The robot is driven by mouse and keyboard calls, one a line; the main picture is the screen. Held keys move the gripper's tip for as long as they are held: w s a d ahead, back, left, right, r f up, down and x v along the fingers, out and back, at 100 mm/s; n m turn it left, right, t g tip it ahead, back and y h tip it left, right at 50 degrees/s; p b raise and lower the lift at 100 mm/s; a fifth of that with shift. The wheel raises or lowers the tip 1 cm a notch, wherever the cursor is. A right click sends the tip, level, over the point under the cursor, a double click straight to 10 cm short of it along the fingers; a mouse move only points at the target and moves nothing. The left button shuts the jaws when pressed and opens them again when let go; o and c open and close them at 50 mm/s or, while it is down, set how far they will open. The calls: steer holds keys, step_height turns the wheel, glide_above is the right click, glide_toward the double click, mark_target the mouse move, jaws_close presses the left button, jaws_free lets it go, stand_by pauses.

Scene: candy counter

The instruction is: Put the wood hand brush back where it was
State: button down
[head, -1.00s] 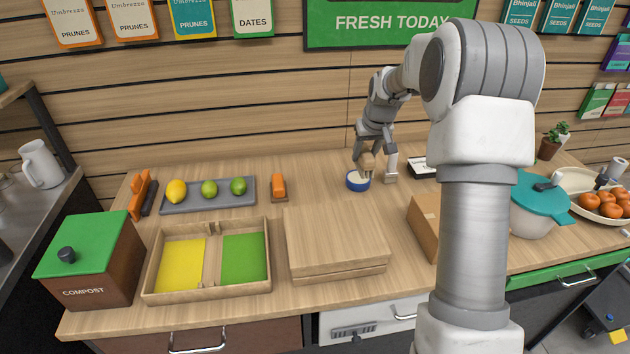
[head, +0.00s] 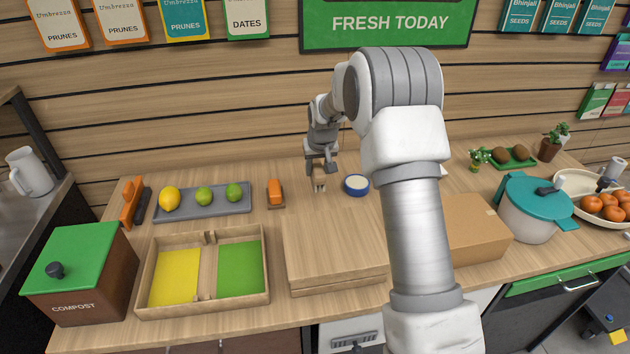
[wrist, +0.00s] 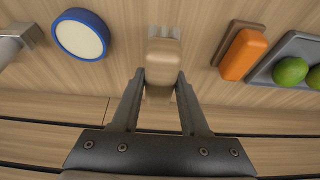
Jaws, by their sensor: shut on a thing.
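My gripper (head: 320,164) is over the back of the counter, pointing down. It is shut on the light wood hand brush (head: 319,181). In the wrist view the brush (wrist: 163,58) sits between the two dark fingertips (wrist: 160,78). The brush is at or just above the counter top; I cannot tell whether it touches. It is between the blue round dish (head: 357,185) and an orange-topped block (head: 275,193), apart from both. The dish also shows in the wrist view (wrist: 80,35), with a pale inside.
A grey tray (head: 225,209) with a lemon and limes lies left. In front are a divided wooden box (head: 210,233) and a flat wooden box (head: 333,250). A cardboard box (head: 478,228) and teal-lidded pot (head: 528,200) stand right. The slatted wall is close behind.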

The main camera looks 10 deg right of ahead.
steer(key=shift+w+a+f, duration=0.1)
steer(key=shift+a+f, duration=0.25)
steer(key=shift+f, duration=1.95)
steer(key=shift+c, duration=2.1)
jaws_free()
